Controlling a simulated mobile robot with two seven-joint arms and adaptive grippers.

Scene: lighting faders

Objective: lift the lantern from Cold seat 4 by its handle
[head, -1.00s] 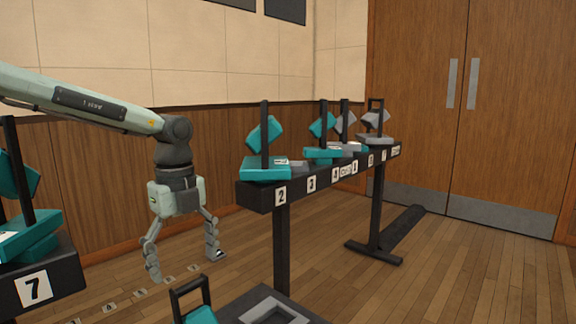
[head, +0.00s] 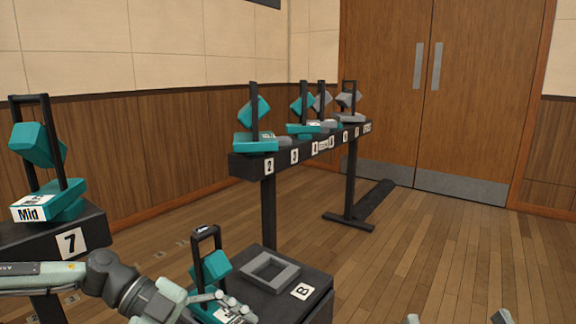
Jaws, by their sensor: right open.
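The rail at the centre carries several lanterns with black handle frames. Its label appears to read Cold, too small to be sure. A teal lantern (head: 254,112) stands above number 2. A second teal lantern (head: 303,106) stands farther along, near a number that may be 4. My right gripper (head: 456,318) shows only as two widely separated fingertips at the bottom edge, open, empty and far from the rail. My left gripper (head: 222,303) is at the bottom, in front of the lantern on the box marked B; its opening is unclear.
A teal lantern (head: 40,160) marked Mid stands above number 7 at left. The dark box (head: 318,284) marked B holds a grey square frame (head: 268,272) and a teal lantern (head: 211,268). Floor is clear right of the rail, before the wooden doors (head: 425,90).

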